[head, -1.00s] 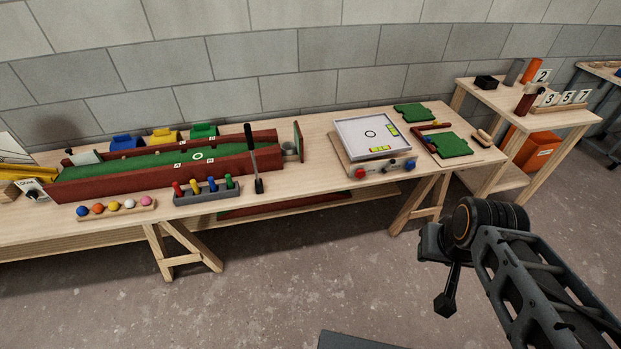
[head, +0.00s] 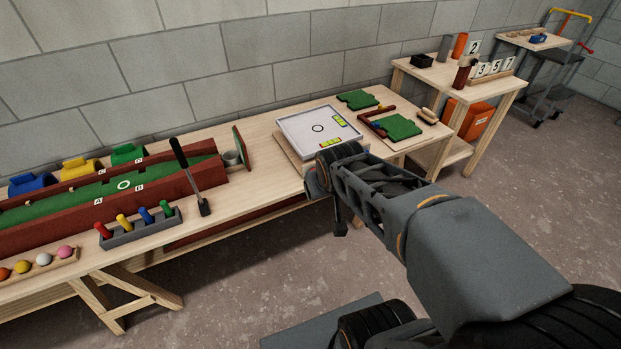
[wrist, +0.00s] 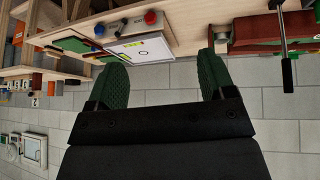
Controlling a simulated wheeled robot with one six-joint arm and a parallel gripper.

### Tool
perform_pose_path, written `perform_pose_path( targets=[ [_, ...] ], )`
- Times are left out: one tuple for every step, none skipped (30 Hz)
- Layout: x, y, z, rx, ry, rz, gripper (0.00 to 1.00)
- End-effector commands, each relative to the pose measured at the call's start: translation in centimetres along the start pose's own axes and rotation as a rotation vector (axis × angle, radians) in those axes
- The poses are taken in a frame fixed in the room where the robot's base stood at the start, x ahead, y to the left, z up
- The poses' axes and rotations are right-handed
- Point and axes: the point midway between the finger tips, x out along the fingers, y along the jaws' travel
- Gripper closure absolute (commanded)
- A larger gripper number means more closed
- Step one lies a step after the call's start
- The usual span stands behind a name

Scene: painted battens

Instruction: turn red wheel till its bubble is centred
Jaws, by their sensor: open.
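The white tilting tray (head: 312,128) stands on the workbench, with a black ring on its surface. Yellow-green bubble vials lie on its right edge (head: 346,119) and near edge (head: 331,142). The bubbles are too small to place. The red wheel (wrist: 150,18) shows on the tray's base in the upside-down wrist view; in the head view my arm hides it. A blue wheel (wrist: 99,29) is on the same base. My gripper (wrist: 164,62) is open and empty, its green fingers apart, and not touching the red wheel. In the head view the fingers cannot be made out.
Left of the tray are a black lever (head: 190,175), a rack of coloured pegs (head: 140,230) and a green lane in red walls (head: 120,187). Green boards (head: 402,127) lie to the right. The floor (head: 235,285) before the bench is open.

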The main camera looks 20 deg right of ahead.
Motion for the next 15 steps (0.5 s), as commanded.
perform_pose_path(
  targets=[
    [5.2, 0.8, 0.6, -0.005, 0.060, 0.030, 0.24],
    [7.2, 1.4, 0.1, -0.015, 0.107, 0.047, 0.24],
    [9.7, 2.1, -0.7, -0.030, 0.174, 0.067, 0.24],
    [11.6, 2.7, -1.2, -0.043, 0.224, 0.080, 0.24],
    [13.5, 3.1, -1.7, -0.058, 0.275, 0.089, 0.24],
    [15.8, 3.8, -2.2, -0.077, 0.341, 0.099, 0.24],
    [17.5, 4.2, -2.6, -0.093, 0.391, 0.104, 0.24],
    [19.1, 4.5, -2.9, -0.109, 0.439, 0.107, 0.24],
    [21.2, 5.1, -3.2, -0.129, 0.501, 0.108, 0.24],
    [22.7, 5.4, -3.3, -0.144, 0.544, 0.106, 0.24],
    [24.1, 5.7, -3.4, -0.158, 0.588, 0.103, 0.24],
    [25.8, 6.1, -3.4, -0.176, 0.643, 0.096, 0.24],
    [27.1, 6.3, -3.4, -0.188, 0.682, 0.089, 0.24],
    [28.2, 6.5, -3.3, -0.199, 0.720, 0.082, 0.24],
    [29.6, 6.8, -3.1, -0.213, 0.765, 0.070, 0.24]
  ],
)
